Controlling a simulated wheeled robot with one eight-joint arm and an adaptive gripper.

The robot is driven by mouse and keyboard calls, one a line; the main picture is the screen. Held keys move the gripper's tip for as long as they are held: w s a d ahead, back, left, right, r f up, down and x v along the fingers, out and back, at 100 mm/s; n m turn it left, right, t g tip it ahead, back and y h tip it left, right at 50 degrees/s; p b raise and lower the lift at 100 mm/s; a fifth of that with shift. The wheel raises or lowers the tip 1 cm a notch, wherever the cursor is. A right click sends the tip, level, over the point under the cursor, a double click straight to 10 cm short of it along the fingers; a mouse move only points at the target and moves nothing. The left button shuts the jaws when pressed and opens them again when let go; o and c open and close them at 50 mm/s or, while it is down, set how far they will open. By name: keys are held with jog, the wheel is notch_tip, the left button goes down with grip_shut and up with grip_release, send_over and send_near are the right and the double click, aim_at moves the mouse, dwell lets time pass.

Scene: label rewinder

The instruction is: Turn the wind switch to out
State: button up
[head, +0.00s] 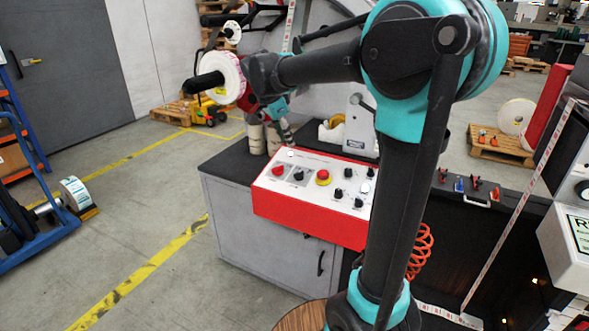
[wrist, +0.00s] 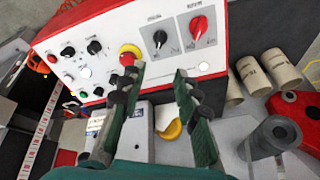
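The white control panel (head: 312,190) with a red front carries several knobs and buttons. It also shows in the wrist view (wrist: 112,62). A black rotary switch (wrist: 159,38) and a red rotary switch (wrist: 199,27) sit side by side on it. Their labels are too small to read, so I cannot tell which is the wind switch. In the head view the red switch (head: 278,170) is left of the black one (head: 298,175). My gripper (wrist: 160,76) is open and empty, with its fingers apart. In the head view my gripper (head: 284,131) is above the panel's back left side.
A yellow-collared red emergency stop button (wrist: 129,54) is beside the black switch. Several cardboard cores (wrist: 255,74) stand near the panel. A grey roller (wrist: 272,138) and a red part (wrist: 300,108) lie at right in the wrist view. Open floor (head: 130,230) is at left.

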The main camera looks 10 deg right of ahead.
aim_at(299, 172)
jog(key=x, duration=1.7)
jog(key=shift+f, duration=0.1)
jog(key=shift+c, duration=0.5)
grip_shut()
